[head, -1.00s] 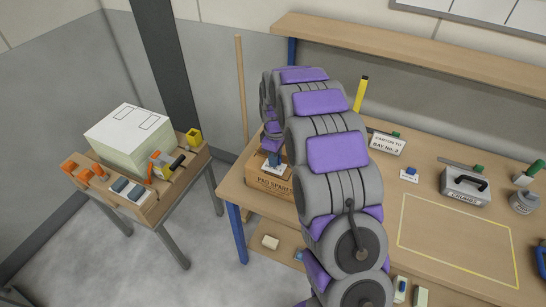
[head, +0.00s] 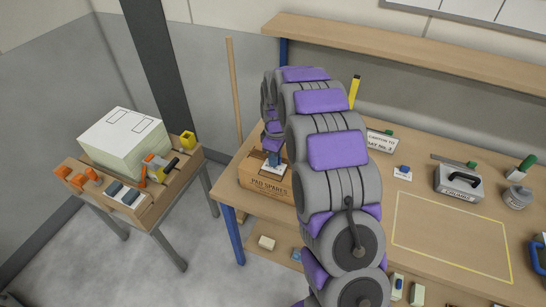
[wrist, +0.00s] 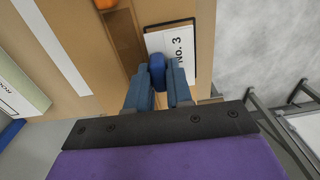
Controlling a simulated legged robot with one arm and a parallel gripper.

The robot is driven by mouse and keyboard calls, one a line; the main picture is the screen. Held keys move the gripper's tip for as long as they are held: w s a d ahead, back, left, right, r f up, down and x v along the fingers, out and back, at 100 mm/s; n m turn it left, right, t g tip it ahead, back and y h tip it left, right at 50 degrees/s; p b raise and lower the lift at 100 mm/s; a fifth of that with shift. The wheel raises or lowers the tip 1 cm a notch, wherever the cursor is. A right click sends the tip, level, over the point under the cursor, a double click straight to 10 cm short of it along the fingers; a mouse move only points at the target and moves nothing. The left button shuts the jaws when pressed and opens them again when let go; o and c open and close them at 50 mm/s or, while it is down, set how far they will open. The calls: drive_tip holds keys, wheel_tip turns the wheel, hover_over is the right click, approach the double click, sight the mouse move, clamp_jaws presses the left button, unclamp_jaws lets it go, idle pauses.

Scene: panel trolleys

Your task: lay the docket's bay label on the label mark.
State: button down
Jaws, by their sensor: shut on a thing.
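The docket (head: 381,142), a white sign reading "CARTON TO BAY No. 3", stands at the back of the bench, partly behind my arm. My gripper (wrist: 158,82) is shut on the blue knob of a white bay label (wrist: 168,45), whose visible print reads "NO. 3". The label is over the top of the cardboard carton (head: 262,184) marked "PAD SPARES". A dark outline, apparently the label mark (wrist: 193,26), shows along the label's top and right edges. I cannot tell whether the label touches the carton. In the head view my arm hides much of the gripper.
Another label with a blue knob (head: 403,171) lies on the bench (head: 400,205). A grey toolbox (head: 459,182) and a jar (head: 516,197) stand at right, near an empty yellow outline (head: 455,262). A side stand at left holds a pale box (head: 125,140) and tools.

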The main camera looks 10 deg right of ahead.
drive_tip(key=shift+d, duration=0.3)
drive_tip(key=shift+a, duration=0.1)
drive_tip(key=shift+a, duration=0.35)
drive_tip(key=shift+f, duration=0.15)
drive_tip(key=shift+d+f, duration=0.3)
drive_tip(key=shift+f, duration=0.1)
drive_tip(key=shift+a+f, duration=0.2)
drive_tip(key=shift+f, duration=0.5)
drive_tip(key=c, duration=0.9)
unclamp_jaws()
drive_tip(key=shift+s, duration=0.1)
drive_tip(key=shift+c, duration=0.2)
drive_tip(key=shift+r, duration=0.1)
